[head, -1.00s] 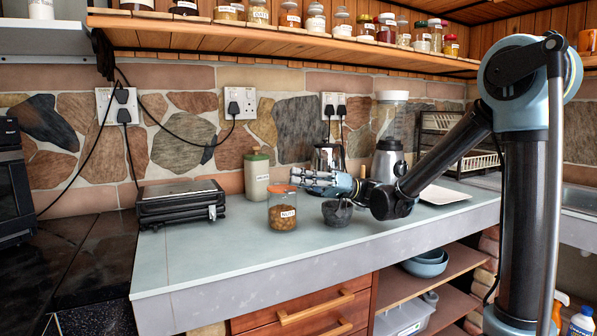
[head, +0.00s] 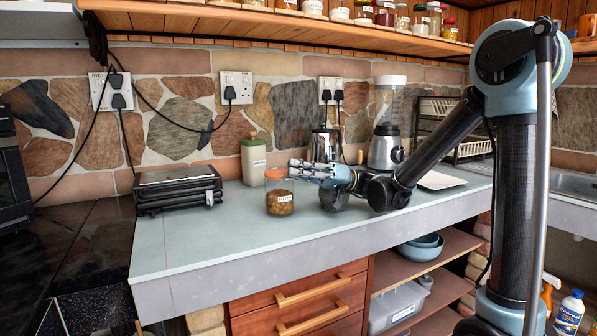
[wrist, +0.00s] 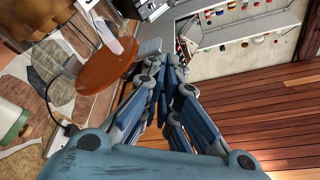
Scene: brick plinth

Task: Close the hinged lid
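A glass jar (head: 280,198) with brown contents and a white label stands upright on the counter. Its round orange lid (head: 276,173) is at the jar's top; in the wrist view the lid (wrist: 105,70) is a broad orange disc left of my fingers. I cannot tell how far the lid stands open, and its hinge is not clear. My gripper (head: 292,169) is at lid height, just right of it, fingers pointing left. In the wrist view the fingers (wrist: 168,75) come together at the tips with nothing between them. Contact with the lid is unclear.
A dark bowl (head: 334,199) sits below my gripper. A cream canister (head: 254,160) stands behind the jar, and a closed black press (head: 178,188) is to the left. A kettle (head: 326,145) and blender (head: 387,140) stand behind. The counter's front (head: 230,240) is clear.

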